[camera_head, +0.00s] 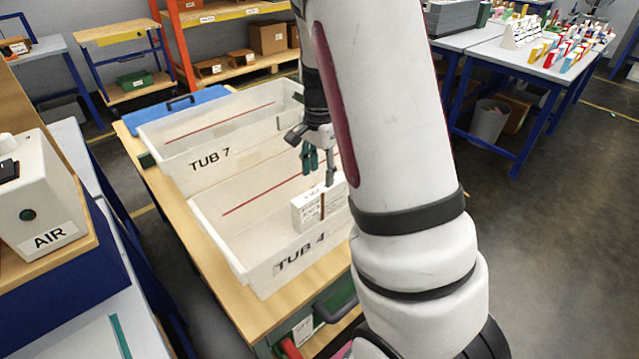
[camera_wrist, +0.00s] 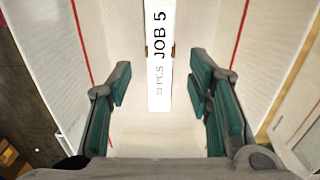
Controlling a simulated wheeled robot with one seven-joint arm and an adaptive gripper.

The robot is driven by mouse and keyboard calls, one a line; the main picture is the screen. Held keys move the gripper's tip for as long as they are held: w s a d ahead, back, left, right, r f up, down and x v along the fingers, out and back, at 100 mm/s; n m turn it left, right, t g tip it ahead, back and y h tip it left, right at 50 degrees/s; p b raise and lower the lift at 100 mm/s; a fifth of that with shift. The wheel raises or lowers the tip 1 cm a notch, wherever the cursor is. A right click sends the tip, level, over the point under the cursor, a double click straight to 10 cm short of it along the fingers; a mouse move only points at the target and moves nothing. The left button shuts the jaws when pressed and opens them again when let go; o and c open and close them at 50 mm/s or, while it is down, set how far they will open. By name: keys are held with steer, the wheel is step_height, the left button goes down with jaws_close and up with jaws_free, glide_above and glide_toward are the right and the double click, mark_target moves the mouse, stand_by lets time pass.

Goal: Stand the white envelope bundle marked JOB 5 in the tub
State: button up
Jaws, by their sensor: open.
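The white envelope bundle (camera_head: 305,213), with a brown band around it, stands on edge inside the tub labelled TUB 4 (camera_head: 258,277), near its right part. In the wrist view, its narrow white top edge (camera_wrist: 160,60) reads JOB 5 and 30 PCS or similar; the small print is unclear. My gripper (camera_head: 319,168) is above the bundle. In the wrist view, its green-padded fingers (camera_wrist: 160,95) are spread wide, with clear gaps to the bundle on both sides. My arm hides the right end of the tub in the head view.
A second tub, TUB 7 (camera_head: 178,176), stands behind TUB 4 on the wooden bench (camera_head: 225,292). Both have high walls with a red line inside. The left part of TUB 4 is empty. A box marked AIR (camera_head: 38,205) stands at the left.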

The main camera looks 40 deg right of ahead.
steer(key=s+a+r+n+t, duration=0.1)
steer(key=s+a+r+n, duration=0.25)
steer(key=a+r, duration=0.45)
steer(key=s+a+r+n+t, duration=0.1)
steer(key=s+a+r+n, duration=0.3)
steer(key=s+n, duration=0.3)
steer(key=s+a+r+n+t, duration=0.1)
steer(key=s+a+r+n, duration=0.4)
steer(key=s, duration=0.7)
steer(key=shift+a+r+n+t, duration=0.2)
steer(key=shift+a+n+t, duration=0.1)
steer(key=shift+a+n, duration=0.9)
steer(key=shift+a, duration=0.1)
